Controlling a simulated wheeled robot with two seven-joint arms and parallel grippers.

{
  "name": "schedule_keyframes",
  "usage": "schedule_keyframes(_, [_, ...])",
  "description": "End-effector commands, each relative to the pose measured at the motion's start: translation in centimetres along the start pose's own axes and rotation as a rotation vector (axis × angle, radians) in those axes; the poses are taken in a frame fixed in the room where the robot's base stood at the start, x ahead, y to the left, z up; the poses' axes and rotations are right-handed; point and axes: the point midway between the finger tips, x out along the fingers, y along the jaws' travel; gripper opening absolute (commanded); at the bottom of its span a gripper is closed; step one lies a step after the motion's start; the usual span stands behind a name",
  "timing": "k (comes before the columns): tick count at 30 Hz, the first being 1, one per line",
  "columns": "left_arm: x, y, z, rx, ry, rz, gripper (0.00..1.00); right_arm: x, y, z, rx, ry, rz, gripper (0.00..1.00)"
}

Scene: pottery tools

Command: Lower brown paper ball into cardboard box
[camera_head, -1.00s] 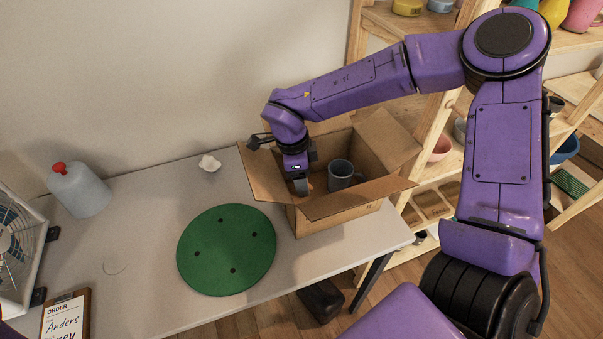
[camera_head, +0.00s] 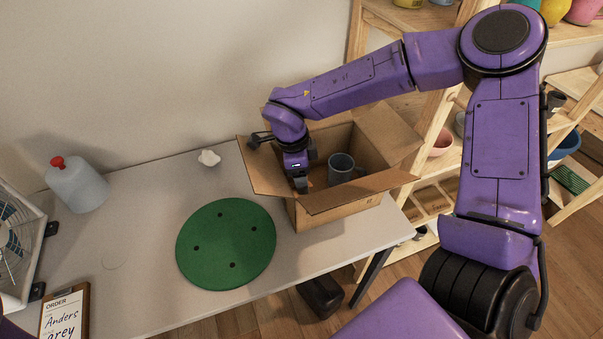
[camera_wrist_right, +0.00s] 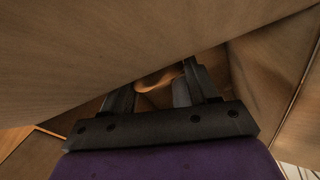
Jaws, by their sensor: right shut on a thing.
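The open cardboard box (camera_head: 335,214) stands at the right end of the table, its flaps spread outward. My right gripper (camera_head: 300,186) points down inside the left part of the box. It is shut on the brown paper ball (camera_wrist_right: 160,79), a small part of which shows between the fingers in the right wrist view. The ball is hidden in the head view, so I cannot tell whether it touches the box floor. A grey mug (camera_head: 341,170) is in the box, right of the gripper. My left gripper is not in view.
A green round board (camera_head: 226,244) lies left of the box. A small white lump (camera_head: 209,158) lies behind it. A red-capped bottle (camera_head: 78,185), a fan (camera_head: 15,240) and an order clipboard (camera_head: 65,315) are at the left. A wooden shelf (camera_head: 430,150) stands close to the right.

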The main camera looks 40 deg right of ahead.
Motion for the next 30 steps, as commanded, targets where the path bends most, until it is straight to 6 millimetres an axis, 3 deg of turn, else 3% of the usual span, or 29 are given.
schedule_keyframes(23, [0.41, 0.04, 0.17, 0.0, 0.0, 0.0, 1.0, 0.86, -0.01, 0.14, 0.0, -0.001, 0.0, 0.31])
schedule_keyframes(24, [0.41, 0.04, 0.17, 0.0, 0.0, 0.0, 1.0, 0.86, -0.01, 0.14, 0.0, 0.0, 0.0, 0.66])
schedule_keyframes(26, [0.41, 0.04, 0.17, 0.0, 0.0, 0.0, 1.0, 0.86, -0.01, 0.14, 0.0, 0.0, 0.0, 0.85])
schedule_keyframes(30, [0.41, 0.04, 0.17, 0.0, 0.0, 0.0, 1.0, 0.86, -0.01, 0.14, 0.0, 0.0, 0.0, 0.89])
